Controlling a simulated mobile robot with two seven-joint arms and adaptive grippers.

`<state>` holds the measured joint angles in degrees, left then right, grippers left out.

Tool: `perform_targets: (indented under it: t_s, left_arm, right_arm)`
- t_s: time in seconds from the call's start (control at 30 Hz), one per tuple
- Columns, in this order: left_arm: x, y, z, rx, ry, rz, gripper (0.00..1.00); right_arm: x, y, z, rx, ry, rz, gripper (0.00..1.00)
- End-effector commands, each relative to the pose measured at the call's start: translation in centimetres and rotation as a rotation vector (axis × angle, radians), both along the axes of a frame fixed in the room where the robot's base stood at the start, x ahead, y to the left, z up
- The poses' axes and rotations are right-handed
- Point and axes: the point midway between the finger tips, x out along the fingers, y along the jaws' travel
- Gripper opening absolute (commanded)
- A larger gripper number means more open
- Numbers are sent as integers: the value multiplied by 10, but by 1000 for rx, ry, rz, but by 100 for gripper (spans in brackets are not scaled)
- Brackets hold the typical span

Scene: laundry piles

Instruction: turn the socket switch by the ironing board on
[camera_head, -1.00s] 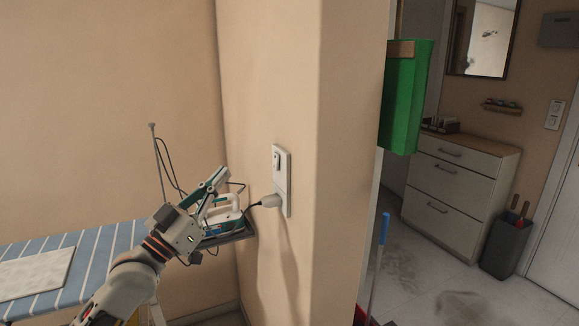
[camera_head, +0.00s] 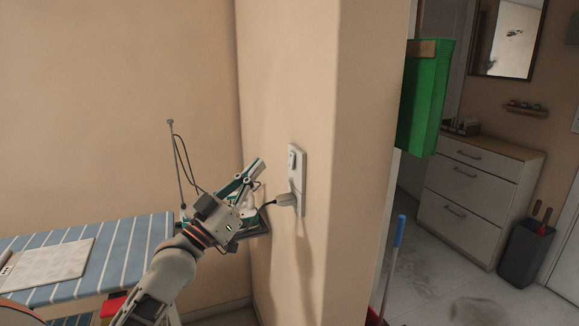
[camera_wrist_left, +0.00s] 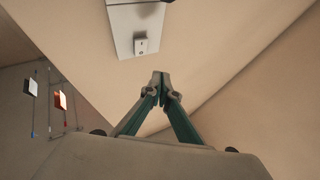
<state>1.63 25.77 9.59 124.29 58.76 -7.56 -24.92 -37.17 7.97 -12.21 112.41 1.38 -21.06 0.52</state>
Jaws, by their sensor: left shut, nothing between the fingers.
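The socket plate (camera_head: 298,178) is white and upright on the wall column, with a small switch (camera_head: 292,160) at its top and a plug with a cord (camera_head: 286,200) in its lower part. In the left wrist view the plate (camera_wrist_left: 122,30) shows at the top with the switch (camera_wrist_left: 141,46) at its end, just beyond the fingertips. My left gripper (camera_head: 258,165) is shut and empty, to the left of the plate and apart from it. It also shows in the left wrist view (camera_wrist_left: 160,78). The switch's on or off position cannot be told. My right gripper is not in view.
The striped ironing board (camera_head: 120,255) stands at the left, with an iron (camera_head: 248,213) on its end, partly hidden behind my gripper. A drawer cabinet (camera_head: 465,200) stands farther right.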

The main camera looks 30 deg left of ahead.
Motion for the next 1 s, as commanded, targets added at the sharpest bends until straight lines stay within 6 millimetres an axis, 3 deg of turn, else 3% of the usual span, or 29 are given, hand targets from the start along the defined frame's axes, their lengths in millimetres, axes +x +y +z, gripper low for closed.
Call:
perform_targets:
  t_s: [0.4,1.0]
  left_arm:
    - [32,-27,-4,0,-1,1,0]
    - [35,-30,-6,1,0,0,0]
  right_arm:
    - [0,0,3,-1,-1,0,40]
    - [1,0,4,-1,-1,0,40]
